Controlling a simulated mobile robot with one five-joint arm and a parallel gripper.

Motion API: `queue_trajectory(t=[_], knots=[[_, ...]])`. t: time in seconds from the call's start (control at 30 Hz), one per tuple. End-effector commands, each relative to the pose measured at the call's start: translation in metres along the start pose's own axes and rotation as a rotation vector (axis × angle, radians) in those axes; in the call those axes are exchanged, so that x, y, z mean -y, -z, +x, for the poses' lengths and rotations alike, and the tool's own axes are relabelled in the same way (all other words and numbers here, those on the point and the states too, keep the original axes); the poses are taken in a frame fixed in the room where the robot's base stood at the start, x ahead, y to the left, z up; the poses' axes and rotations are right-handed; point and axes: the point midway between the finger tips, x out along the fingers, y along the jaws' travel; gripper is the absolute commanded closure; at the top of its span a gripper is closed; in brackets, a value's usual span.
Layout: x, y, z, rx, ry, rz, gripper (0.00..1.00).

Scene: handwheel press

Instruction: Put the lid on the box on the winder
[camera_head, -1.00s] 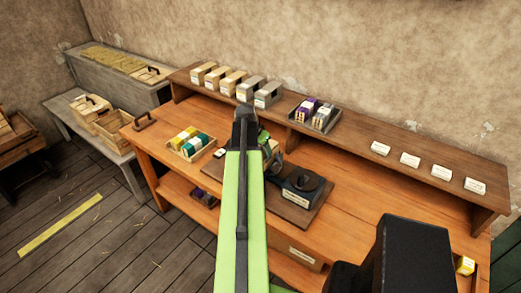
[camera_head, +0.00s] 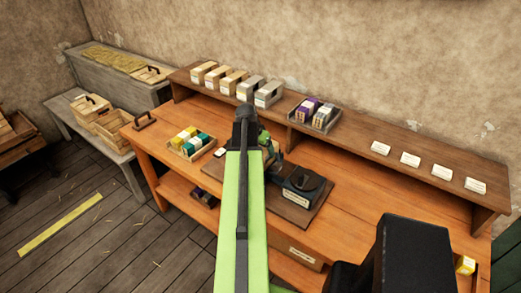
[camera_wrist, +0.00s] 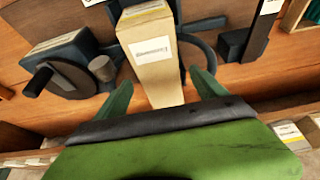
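My gripper (camera_head: 247,125) is over the middle of the workbench in the head view, partly hidden behind my arm. In the wrist view its two green fingers (camera_wrist: 162,80) are spread, with a narrow gap on each side of a tan labelled box (camera_wrist: 157,72). In the head view a black machine (camera_head: 303,184) sits on a dark board on the bench, partly behind my arm. I cannot tell which piece is the lid.
Several tan (camera_head: 203,73) and grey (camera_head: 269,94) boxes stand on the raised shelf. A tray (camera_head: 315,117) of dark and purple packs and several white cards (camera_head: 410,159) are to their right. A tray (camera_head: 191,144) of coloured packs is left of my arm. A crate (camera_head: 112,124) stands on the side bench.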

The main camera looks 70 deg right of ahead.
Motion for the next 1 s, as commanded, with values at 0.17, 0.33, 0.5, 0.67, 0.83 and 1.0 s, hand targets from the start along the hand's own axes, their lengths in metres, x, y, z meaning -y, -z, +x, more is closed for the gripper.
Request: queue_trajectory(t=[0.17, 0.33, 0.5, 0.67, 0.83, 1.0], knots=[[0.0, 0.0, 0.0, 0.0, 0.0, 0.0, 0.19], [0.0, 0.001, -0.006, 0.0, 0.0, 0.0, 0.19], [-0.001, 0.002, -0.029, 0.0, 0.0, 0.0, 0.19], [-0.001, 0.003, -0.066, 0.0, 0.0, 0.0, 0.19], [0.0, 0.003, -0.107, 0.0, 0.0, -0.001, 0.19], [0.0, 0.004, -0.147, 0.0, 0.0, 0.001, 0.19]])
